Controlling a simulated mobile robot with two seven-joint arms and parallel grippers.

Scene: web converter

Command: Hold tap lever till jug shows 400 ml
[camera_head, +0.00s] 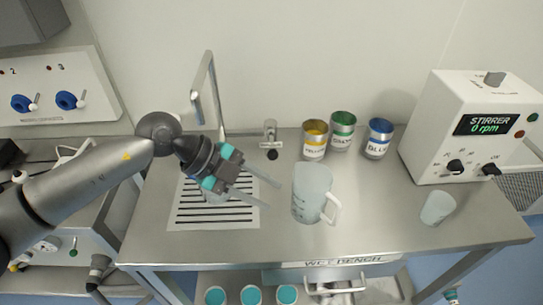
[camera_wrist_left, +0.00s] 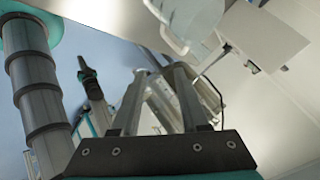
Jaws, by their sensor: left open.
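A pale, translucent jug (camera_head: 307,196) with a handle on its right stands upright on the steel bench, right of the slotted drain (camera_head: 186,212). Its markings are too small to read. The tall tap spout (camera_head: 197,106) rises behind the drain. A short metal fitting with a dark knob, perhaps the tap lever (camera_head: 270,136), stands to its right. My left gripper (camera_head: 273,194) is open and empty above the drain's right side, its fingers pointing toward the jug. In the left wrist view the open fingers (camera_wrist_left: 160,72) show below the jug (camera_wrist_left: 192,18). My right gripper is not seen.
Yellow (camera_head: 314,140), green (camera_head: 342,131) and blue (camera_head: 378,138) labelled cans stand at the back. A small beaker (camera_head: 437,208) stands at right, before the stirrer box (camera_head: 466,135) reading 0 rpm. The bench (camera_head: 375,215) is clear between jug and beaker.

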